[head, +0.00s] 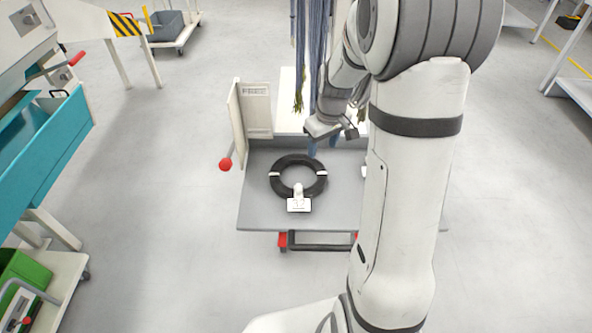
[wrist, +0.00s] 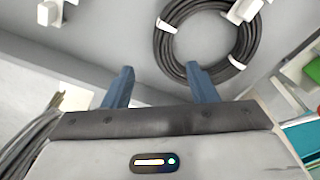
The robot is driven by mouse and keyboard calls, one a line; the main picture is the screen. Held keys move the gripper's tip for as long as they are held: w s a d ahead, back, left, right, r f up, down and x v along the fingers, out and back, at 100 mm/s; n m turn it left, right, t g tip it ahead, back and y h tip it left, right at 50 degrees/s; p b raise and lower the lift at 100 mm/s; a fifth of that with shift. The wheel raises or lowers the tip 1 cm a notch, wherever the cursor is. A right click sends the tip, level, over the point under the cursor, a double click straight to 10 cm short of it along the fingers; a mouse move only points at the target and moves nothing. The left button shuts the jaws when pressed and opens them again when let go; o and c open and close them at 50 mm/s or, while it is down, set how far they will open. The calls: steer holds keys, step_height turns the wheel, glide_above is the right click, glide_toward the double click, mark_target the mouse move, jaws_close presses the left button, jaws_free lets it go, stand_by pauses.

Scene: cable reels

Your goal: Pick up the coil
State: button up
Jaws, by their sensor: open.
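The coil (head: 274,182) is a black ring of cable with white ties, lying flat on a grey tabletop (head: 262,217). My gripper (head: 325,146) is above the tabletop, behind and to the right of the coil, partly hidden by my arm. In the wrist view the coil (wrist: 177,57) shows at the top, beyond the blue fingers of my gripper (wrist: 160,82). The fingers are apart with nothing between them.
A cream upright panel (head: 254,110) and a red ball knob (head: 225,164) stand at the table's left. Bundles of hanging cables (head: 313,50) are close behind my gripper. A teal-sided machine (head: 50,140) is far left. The floor around the table is clear.

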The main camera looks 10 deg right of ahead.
mark_target(317, 164)
steer(key=f, duration=0.7)
steer(key=shift+w+a+f, duration=0.35)
steer(key=shift+a, duration=0.05)
steer(key=shift+c, duration=0.2)
jaws_close()
